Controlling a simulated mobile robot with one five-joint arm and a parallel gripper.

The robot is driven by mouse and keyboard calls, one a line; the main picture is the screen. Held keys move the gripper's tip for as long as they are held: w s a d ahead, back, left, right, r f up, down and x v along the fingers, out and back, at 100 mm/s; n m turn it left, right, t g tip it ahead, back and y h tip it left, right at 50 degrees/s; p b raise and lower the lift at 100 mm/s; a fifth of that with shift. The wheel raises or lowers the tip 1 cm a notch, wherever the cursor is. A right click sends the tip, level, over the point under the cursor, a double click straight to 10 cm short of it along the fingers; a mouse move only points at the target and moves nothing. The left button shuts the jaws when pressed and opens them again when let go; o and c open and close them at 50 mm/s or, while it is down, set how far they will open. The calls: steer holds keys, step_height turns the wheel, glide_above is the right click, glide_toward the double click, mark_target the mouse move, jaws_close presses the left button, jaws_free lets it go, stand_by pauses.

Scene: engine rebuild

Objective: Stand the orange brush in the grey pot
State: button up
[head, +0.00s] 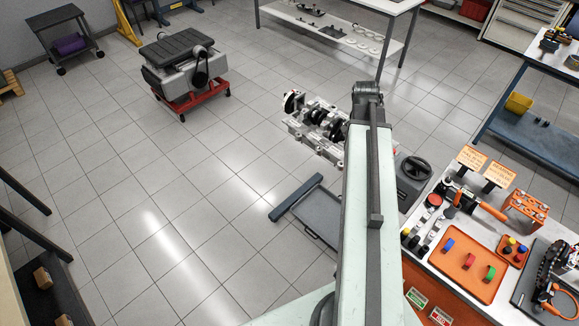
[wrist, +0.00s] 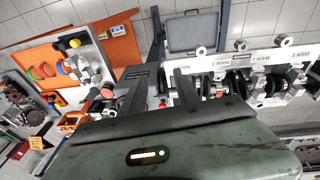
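My gripper (wrist: 160,82) shows in the wrist view with its two dark fingers apart and nothing visible between them. In the head view the arm reaches forward, and its fingertips cannot be made out. A slim tool with an orange handle (head: 492,211) lies on the workbench at the right. A shorter orange and dark upright item (head: 456,198) is left of it and may be the orange brush; I cannot tell for sure. I cannot pick out the grey pot with certainty in either view.
The bench carries an orange tray (head: 466,289) with coloured pieces, sign cards (head: 472,157) and an orange rack (head: 525,207). An engine block (head: 318,127) is beyond my arm. A grey machine with a black ring (head: 414,170) stands beside the bench.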

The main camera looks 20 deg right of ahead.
steer(key=w+a+n+y, duration=0.1)
steer(key=a+n, duration=0.5)
steer(key=a, duration=1.2)
steer(key=w+a+n+y, duration=0.1)
steer(key=w+a+n, duration=0.3)
steer(key=a, duration=1.4)
steer(key=n, duration=0.3)
steer(key=shift+w+f, duration=0.2)
steer(key=shift+a, duration=0.1)
step_height(320, 180, down, 10)
steer(key=b, duration=1)
steer(key=shift+s, duration=0.15)
